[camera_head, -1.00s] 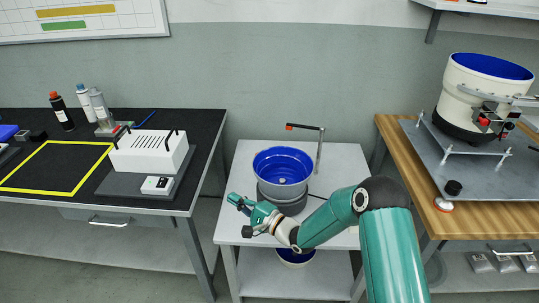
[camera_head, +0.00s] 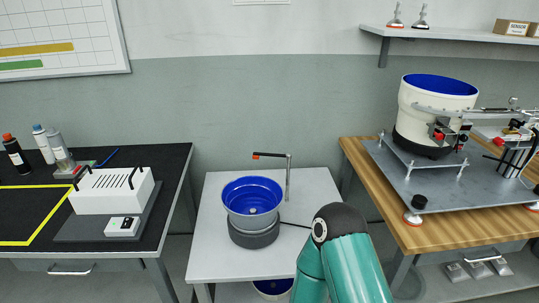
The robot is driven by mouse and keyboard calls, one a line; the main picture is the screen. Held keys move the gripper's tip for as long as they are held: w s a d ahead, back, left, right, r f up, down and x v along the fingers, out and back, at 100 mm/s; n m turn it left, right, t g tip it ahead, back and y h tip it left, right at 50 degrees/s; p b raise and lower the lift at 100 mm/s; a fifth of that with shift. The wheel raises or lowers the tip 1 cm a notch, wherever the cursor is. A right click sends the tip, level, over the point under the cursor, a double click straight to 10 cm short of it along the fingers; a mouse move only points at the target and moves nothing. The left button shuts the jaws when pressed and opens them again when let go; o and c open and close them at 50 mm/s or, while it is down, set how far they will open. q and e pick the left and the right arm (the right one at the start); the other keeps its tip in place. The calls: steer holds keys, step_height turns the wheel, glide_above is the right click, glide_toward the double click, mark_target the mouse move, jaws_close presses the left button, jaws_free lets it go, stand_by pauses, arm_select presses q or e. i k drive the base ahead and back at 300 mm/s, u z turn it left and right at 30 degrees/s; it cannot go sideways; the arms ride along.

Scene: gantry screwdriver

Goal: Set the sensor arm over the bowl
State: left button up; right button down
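The sensor arm (camera_head: 272,155) is a thin dark bar with an orange tip, on an upright grey post (camera_head: 288,180) behind and right of the bowl. The bar points left, and in the picture its tip shows above the bowl's far rim. I cannot tell its exact depth relative to the rim. The blue-lined bowl (camera_head: 252,196) sits on a round grey base (camera_head: 254,233) on a small white table (camera_head: 212,245). My green arm with a black joint comes in from the bottom, right of the bowl. Neither gripper shows in this view.
A black bench (camera_head: 172,165) with a white slotted box (camera_head: 112,190) stands at left. A wooden bench (camera_head: 360,160) at right carries a metal plate and a larger white, blue-lined bowl (camera_head: 437,105). A second blue bowl (camera_head: 272,287) is under the white table.

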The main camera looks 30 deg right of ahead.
mark_target(272, 155)
steer(key=u, duration=1.45)
steer(key=i, duration=0.15)
steer(key=z, duration=3.2)
steer(key=k, duration=0.6)
steer(key=u, duration=1.4)
steer(key=i, duration=1)
steer(key=u, duration=0.1)
